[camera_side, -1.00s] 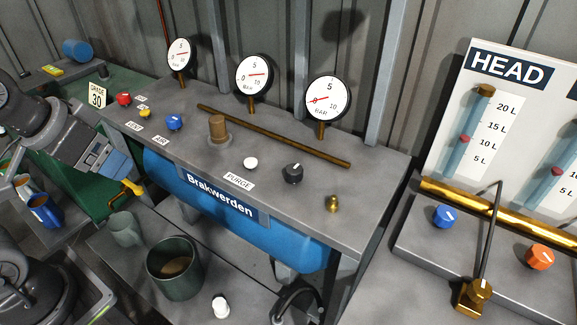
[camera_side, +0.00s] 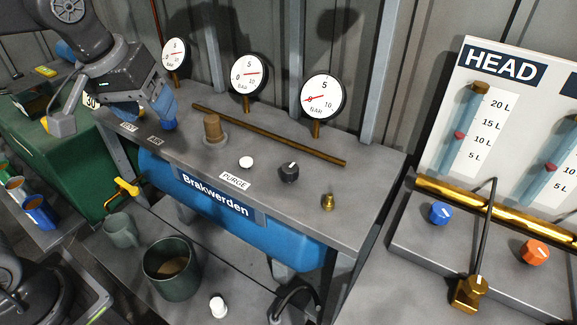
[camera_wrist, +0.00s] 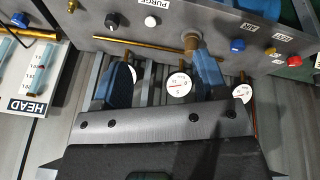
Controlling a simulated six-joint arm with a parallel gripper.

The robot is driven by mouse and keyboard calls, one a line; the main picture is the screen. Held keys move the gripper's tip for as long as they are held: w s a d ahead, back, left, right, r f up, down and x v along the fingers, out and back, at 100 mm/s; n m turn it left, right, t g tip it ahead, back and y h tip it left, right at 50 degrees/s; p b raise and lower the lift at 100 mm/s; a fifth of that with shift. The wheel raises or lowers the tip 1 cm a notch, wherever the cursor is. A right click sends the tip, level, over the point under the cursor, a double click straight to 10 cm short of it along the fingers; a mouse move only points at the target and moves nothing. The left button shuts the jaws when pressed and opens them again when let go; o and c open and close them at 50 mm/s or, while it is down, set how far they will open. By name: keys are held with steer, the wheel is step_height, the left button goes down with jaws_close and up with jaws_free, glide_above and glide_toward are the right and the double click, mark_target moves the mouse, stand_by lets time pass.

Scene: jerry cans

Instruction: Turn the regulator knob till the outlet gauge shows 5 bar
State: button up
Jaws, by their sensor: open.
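A black knob (camera_side: 289,172) with a pale pointer mark stands on the grey bench top, right of the PURGE label. It also shows in the wrist view (camera_wrist: 112,20). Three round BAR gauges stand behind it: left (camera_side: 175,56), middle (camera_side: 247,83), right (camera_side: 322,88). The right gauge's red needle lies near the 0 end; the middle one's points right, past 5. The left needle is too small to read exactly. No label marks the outlet gauge. My gripper (camera_side: 160,116) is open and empty, above the left part of the bench, near the blue knob (camera_side: 169,125).
A brown upright cylinder (camera_side: 213,129), a white button (camera_side: 246,162) and a long brown rod (camera_side: 270,135) lie between my gripper and the black knob. A brass fitting (camera_side: 327,202) stands to its right. A blue Brakwerden tank (camera_side: 215,205) hangs below. The HEAD panel (camera_side: 500,110) is further right.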

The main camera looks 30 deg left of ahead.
steer(key=w+d+f+n+g, duration=0.15)
steer(key=w+d+n, duration=0.4)
steer(key=w, duration=0.65)
steer(key=n+g, duration=0.3)
steer(key=n, duration=0.2)
glide_toward(288, 166)
steer(key=shift+t, duration=0.25)
steer(key=f, duration=1)
steer(key=shift+s+d+f, duration=0.15)
steer(key=shift+s, duration=0.05)
steer(key=c, duration=0.9)
steer(key=shift+c, duration=0.2)
